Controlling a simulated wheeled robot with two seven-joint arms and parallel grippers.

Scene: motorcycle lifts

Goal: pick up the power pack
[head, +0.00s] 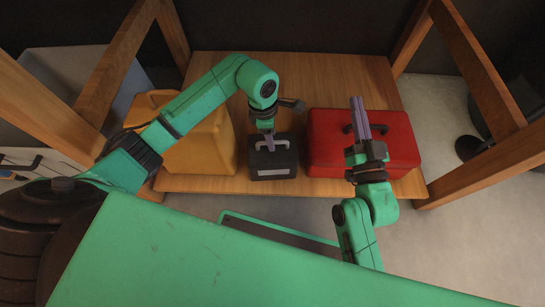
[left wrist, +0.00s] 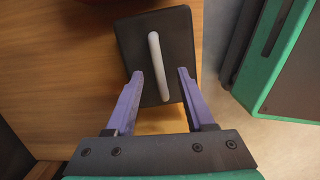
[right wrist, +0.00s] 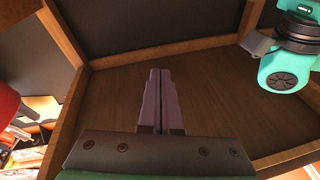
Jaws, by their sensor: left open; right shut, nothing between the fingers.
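The power pack (head: 272,160) is a small black box with a pale label on its front and a grey handle on top. It stands upright on a wooden shelf, between a yellow case and a red case. In the left wrist view the power pack (left wrist: 182,62) shows from above, with its light grey bar handle. My left gripper (head: 270,142) is open, right at the handle. In the left wrist view its two purple fingers (left wrist: 160,75) are on either side of the handle's near end. My right gripper (head: 360,100) is shut and empty, in front of the red case.
A yellow case (head: 200,140) stands left of the power pack and a red toolbox (head: 325,150) stands close on its right. The wooden shelf (head: 300,75) is bare behind them. Wooden posts (head: 485,165) frame the shelf at both sides.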

